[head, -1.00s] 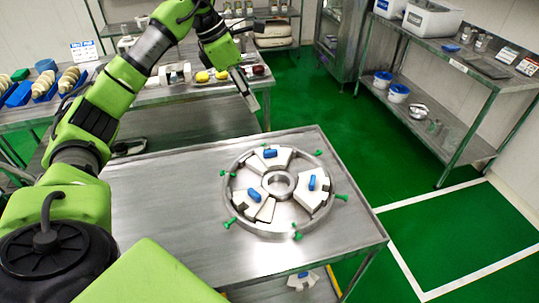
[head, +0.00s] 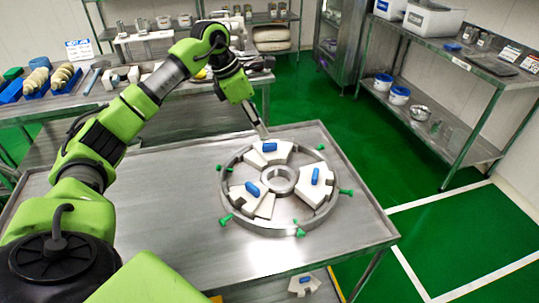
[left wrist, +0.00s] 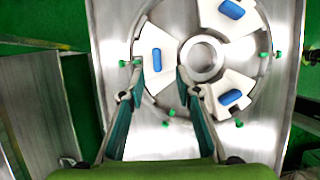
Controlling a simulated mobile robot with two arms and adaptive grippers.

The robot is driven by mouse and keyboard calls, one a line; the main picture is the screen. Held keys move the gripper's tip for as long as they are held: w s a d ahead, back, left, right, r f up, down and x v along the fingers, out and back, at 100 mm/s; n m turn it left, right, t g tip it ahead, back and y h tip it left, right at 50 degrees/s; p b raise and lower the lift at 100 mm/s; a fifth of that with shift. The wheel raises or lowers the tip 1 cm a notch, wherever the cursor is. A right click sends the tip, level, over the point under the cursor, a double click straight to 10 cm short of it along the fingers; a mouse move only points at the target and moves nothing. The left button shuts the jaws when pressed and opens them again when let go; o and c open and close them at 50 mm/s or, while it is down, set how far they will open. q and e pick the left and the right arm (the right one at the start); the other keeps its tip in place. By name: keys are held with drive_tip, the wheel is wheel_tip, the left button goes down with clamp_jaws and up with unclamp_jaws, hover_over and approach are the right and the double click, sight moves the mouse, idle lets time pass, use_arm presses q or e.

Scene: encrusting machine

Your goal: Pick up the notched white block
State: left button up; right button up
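A round metal ring fixture (head: 228,212) lies on the steel table and holds white wedge-shaped blocks with blue handles. One block (head: 283,149) is at the far side, one (head: 325,178) at the right and one (head: 237,191) at the left. My left gripper (head: 263,132) is just above the far block. In the left wrist view my left gripper (left wrist: 158,78) is open and empty, its fingers apart, with a white block (left wrist: 145,62) showing between and beyond the fingertips. My right gripper is out of view.
The steel table (head: 160,225) is clear left of the ring. Green knobs (head: 346,192) stick out around the rim. Another white piece with a blue handle (head: 298,290) sits on a lower shelf. A cluttered bench (head: 170,96) stands behind.

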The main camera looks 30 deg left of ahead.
sight(270, 143)
use_arm(q)
drive_tip(key=shift+x, duration=1.25)
drive_tip(key=shift+w+f+p, duration=0.15)
drive_tip(key=shift+f+p, duration=0.15)
drive_tip(key=p+x, duration=0.1)
drive_tip(key=x, duration=0.3)
drive_tip(key=shift+w+a+f, duration=0.1)
drive_tip(key=shift+w+f, duration=0.05)
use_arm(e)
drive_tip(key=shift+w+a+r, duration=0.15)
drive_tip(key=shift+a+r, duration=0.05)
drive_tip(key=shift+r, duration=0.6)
use_arm(q)
drive_tip(key=shift+c, duration=0.5)
clamp_jaws()
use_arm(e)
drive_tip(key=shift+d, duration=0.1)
